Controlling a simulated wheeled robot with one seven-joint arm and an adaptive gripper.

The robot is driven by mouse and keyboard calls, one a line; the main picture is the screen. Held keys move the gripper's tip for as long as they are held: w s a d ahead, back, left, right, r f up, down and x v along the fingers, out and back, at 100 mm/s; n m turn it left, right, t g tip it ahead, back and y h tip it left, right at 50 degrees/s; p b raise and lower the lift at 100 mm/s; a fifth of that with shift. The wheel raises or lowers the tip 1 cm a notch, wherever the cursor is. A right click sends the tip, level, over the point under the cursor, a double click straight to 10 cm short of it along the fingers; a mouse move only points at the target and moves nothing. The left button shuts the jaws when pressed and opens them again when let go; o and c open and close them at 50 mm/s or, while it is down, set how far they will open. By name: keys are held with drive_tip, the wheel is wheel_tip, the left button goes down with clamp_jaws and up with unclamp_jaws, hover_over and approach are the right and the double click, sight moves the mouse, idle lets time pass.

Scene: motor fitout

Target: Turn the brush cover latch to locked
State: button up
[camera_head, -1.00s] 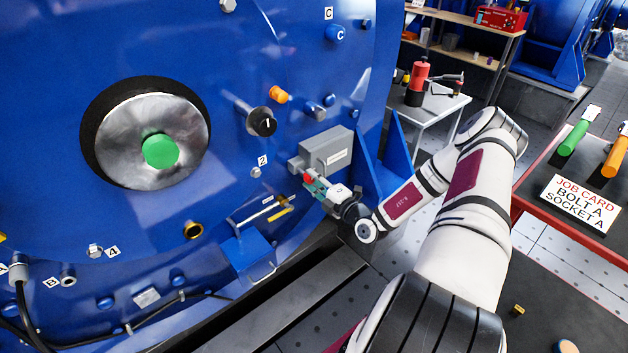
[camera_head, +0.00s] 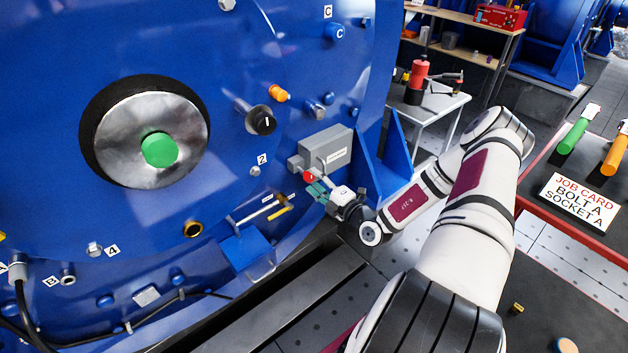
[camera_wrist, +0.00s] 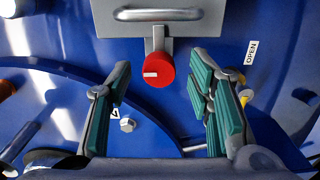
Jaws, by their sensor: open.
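The brush cover latch looks to be a red round knob (camera_wrist: 159,69) with a white mark pointing left in the wrist view. It sits below the grey brush cover (camera_wrist: 180,20), which has a bar handle. An OPEN label (camera_wrist: 251,52) is to the knob's right. In the head view the red knob (camera_head: 309,177) is at the lower left of the grey box (camera_head: 327,152). My gripper (camera_head: 317,190) is open and empty in front of the knob. Its teal-padded fingers stand either side of the knob in the wrist view, with visible gaps.
A black knob (camera_head: 262,121) and an orange plug (camera_head: 279,93) protrude from the blue housing, up and left of the latch. A yellow-tipped rod (camera_head: 279,213) and a blue box (camera_head: 246,252) lie below left. A blue bracket (camera_head: 388,165) stands right of the cover.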

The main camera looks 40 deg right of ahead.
drive_tip(key=s, duration=1)
drive_tip(key=shift+s+d, duration=0.2)
